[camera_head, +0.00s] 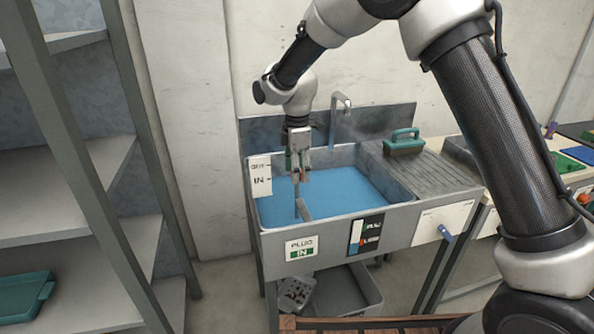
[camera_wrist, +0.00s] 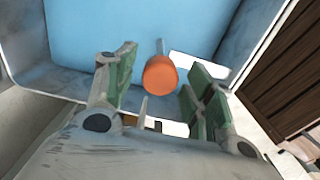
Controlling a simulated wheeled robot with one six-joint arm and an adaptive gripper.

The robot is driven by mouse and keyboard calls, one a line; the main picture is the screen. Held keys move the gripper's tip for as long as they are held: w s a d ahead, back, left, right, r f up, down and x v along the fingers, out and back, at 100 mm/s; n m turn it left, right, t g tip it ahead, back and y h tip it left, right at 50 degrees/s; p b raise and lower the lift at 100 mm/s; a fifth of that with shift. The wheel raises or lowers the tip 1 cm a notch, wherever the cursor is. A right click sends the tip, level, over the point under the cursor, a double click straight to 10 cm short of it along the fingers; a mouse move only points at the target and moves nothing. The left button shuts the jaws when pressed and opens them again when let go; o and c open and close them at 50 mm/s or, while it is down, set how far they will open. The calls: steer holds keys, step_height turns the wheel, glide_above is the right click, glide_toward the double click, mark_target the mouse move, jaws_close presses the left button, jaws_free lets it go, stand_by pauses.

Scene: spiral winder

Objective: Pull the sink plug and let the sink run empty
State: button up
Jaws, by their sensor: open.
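The grey metal sink (camera_head: 415,187) holds blue water (camera_head: 345,190), which also fills the top of the wrist view (camera_wrist: 200,28). A grey rod (camera_head: 298,200) stands in the water at the basin's left side. An orange knob (camera_wrist: 160,74) on a thin rod sits between my fingers in the wrist view, apart from both. My gripper (camera_head: 299,168) points down over the left part of the basin, its green-padded fingers open around the knob. The plug under the water is not visible. A front label (camera_head: 301,249) reads "PLUG IN" with green behind "IN".
A tap (camera_head: 341,104) rises behind the basin. A green-handled brush (camera_head: 404,141) lies by the ribbed drainboard (camera_head: 440,172). A white "OUT/IN" plate (camera_head: 261,180) is at the basin's left. Metal shelving (camera_head: 60,205) stands left; a grey bin (camera_head: 345,290) is below.

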steer(key=shift+f, duration=0.15)
jaws_close()
steer(key=shift+r, duration=2.5)
jaws_free()
steer(key=shift+r, duration=0.1)
